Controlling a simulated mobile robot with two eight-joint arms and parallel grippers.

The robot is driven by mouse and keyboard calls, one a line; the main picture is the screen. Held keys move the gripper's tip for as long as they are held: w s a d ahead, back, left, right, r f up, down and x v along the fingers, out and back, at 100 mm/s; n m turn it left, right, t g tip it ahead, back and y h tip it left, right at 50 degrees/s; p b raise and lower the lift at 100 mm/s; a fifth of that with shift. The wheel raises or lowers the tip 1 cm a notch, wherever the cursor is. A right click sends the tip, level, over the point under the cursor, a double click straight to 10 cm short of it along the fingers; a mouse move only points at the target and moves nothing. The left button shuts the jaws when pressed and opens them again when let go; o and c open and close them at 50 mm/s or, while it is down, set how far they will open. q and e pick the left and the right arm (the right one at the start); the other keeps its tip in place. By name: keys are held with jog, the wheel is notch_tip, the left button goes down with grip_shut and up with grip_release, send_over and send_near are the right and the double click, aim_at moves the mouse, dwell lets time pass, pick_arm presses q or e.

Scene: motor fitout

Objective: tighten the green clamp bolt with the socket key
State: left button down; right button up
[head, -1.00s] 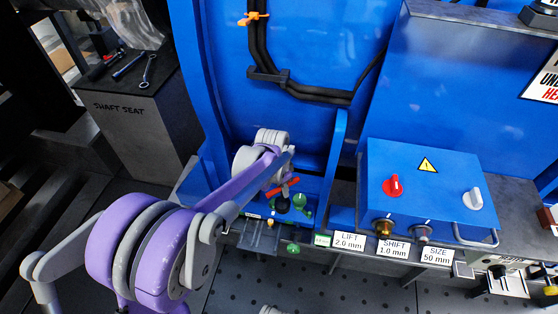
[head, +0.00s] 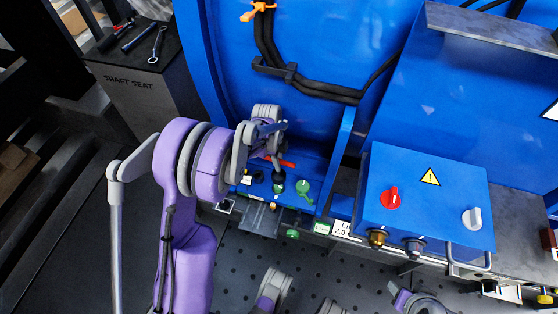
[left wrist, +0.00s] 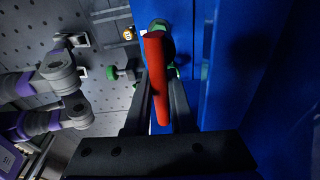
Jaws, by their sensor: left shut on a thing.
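The socket key (head: 279,161) has a red cross handle and stands low in the blue bay. My left gripper (head: 270,152) is shut on it from above. In the left wrist view the red handle (left wrist: 157,75) lies between the fingers and hides what is under it. A green part with a dark top (head: 278,186), apparently the clamp bolt, is just below the key. I cannot tell whether the socket is seated on it. A green knob (head: 292,234) on the front edge also shows in the left wrist view (left wrist: 112,72). My right gripper is not clearly visible.
A blue control box (head: 425,200) with red and grey knobs stands at the right. Black cables (head: 300,85) run along the blue wall behind. A grey stand (head: 140,90) marked SHAFT SEAT holds tools at the upper left. Blue walls flank the bay closely.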

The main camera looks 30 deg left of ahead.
aim_at(278, 174)
pick_arm(q)
jog(key=shift+a, duration=0.1)
jog(key=shift+n, duration=0.7)
jog(key=n+b, duration=0.1)
jog(key=n, duration=0.4)
jog(key=shift+t, duration=0.4)
jog(key=n+y, duration=0.1)
jog(key=n, duration=0.3)
jog(key=shift+n, duration=0.3)
jog(key=n+b, duration=0.1)
jog(key=n, duration=0.2)
jog(key=shift+n+t+y, duration=0.3)
jog(key=shift+n, duration=0.1)
notch_tip(278, 174, down, 4)
jog(key=b, duration=0.2)
jog(key=shift+r+n+b, duration=0.1)
jog(key=shift+n+b, duration=0.2)
jog(key=shift+f+b, duration=0.6)
jog(key=shift+f, duration=0.3)
jog(key=shift+f+b, duration=1.1)
jog(key=shift+f, duration=0.3)
